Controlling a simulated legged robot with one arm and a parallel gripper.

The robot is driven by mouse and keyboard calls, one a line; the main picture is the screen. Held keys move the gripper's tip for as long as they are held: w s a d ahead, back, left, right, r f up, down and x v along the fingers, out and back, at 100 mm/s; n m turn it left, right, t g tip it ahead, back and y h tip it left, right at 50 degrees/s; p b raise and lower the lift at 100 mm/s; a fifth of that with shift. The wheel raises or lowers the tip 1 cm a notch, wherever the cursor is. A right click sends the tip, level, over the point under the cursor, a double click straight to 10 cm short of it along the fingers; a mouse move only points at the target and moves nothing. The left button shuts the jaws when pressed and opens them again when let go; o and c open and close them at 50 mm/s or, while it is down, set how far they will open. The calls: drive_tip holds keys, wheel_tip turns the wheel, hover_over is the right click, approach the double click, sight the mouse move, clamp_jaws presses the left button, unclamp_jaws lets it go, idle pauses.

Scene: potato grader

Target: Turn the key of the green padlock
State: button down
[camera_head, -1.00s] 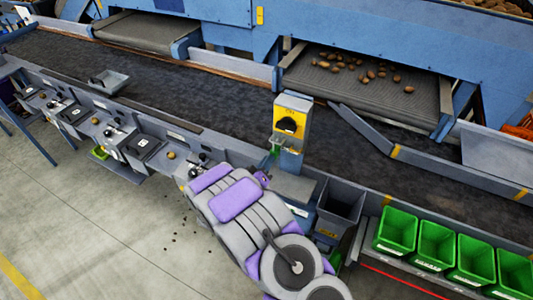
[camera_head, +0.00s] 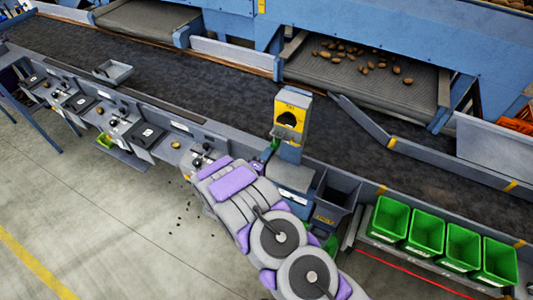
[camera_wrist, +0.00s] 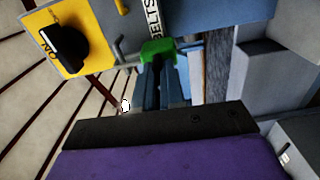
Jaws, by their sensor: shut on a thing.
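The green padlock (camera_wrist: 158,50) hangs beside the yellow switch panel in the wrist view, at the tips of my gripper (camera_wrist: 161,68). My gripper's dark blue fingers are close together and shut just below the padlock's green body. The key itself is hidden between the fingers, so its angle cannot be read. In the head view a small bit of green (camera_head: 275,143) shows at the lower left of the switch box, and my arm covers most of the area around it.
The yellow switch panel (camera_wrist: 72,38) carries a black rotary knob (camera_wrist: 64,45), close to the left of my fingers. The switch box (camera_head: 292,112) stands at the belt's edge (camera_head: 215,125). A dark bin (camera_head: 337,190) and several green crates (camera_head: 425,230) are to the right.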

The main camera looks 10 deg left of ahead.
drive_tip(key=shift+f+n, duration=0.1)
drive_tip(key=shift+n, duration=0.2)
idle(0.4)
drive_tip(key=c, duration=1.2)
unclamp_jaws()
drive_tip(key=b+v, duration=0.1)
drive_tip(key=v, duration=1.6)
drive_tip(key=shift+s+a+b, duration=0.1)
drive_tip(key=shift+s+b, duration=0.05)
drive_tip(key=shift+b, duration=0.15)
